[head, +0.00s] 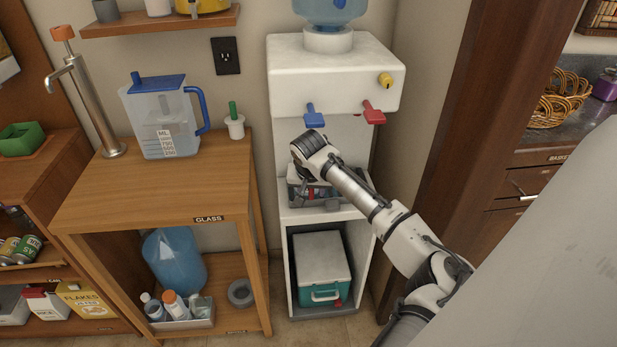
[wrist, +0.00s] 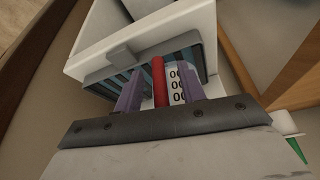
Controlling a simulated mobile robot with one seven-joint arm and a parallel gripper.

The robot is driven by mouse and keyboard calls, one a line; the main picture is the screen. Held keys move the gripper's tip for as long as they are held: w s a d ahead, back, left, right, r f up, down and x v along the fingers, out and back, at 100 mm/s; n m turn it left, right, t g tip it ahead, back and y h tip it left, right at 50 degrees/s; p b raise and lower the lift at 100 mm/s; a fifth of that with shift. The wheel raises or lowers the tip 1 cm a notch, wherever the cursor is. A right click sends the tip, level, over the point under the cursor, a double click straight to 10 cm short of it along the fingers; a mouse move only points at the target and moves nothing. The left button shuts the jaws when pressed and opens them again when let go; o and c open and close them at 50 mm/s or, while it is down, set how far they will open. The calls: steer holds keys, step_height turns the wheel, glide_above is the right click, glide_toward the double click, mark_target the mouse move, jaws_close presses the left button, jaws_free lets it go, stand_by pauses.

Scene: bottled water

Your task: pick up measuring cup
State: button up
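My gripper (wrist: 160,95) reaches into the bay of the white water dispenser (head: 330,70), over its drip tray (wrist: 205,62). In the wrist view its two purple-grey fingers stand apart. Between them are a red upright bar (wrist: 160,82) and a white panel with black digits (wrist: 177,86), apparently the measuring cup. A gap shows between the left finger and the red bar; contact on the right is unclear. In the head view my arm and gripper (head: 318,190) cover most of this object. Its lower part is hidden.
A clear jug (head: 150,118) with a blue lid, blue handle and ML scale stands on the wooden cart (head: 90,200). Blue and red taps (head: 373,113) hang above my gripper. The dispenser's side walls closely border the bay. A teal and white cooler (head: 322,265) sits below.

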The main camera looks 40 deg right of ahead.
steer(key=shift+f, duration=0.45)
jaws_close()
steer(key=shift+r, duration=0.15)
stand_by(0.3)
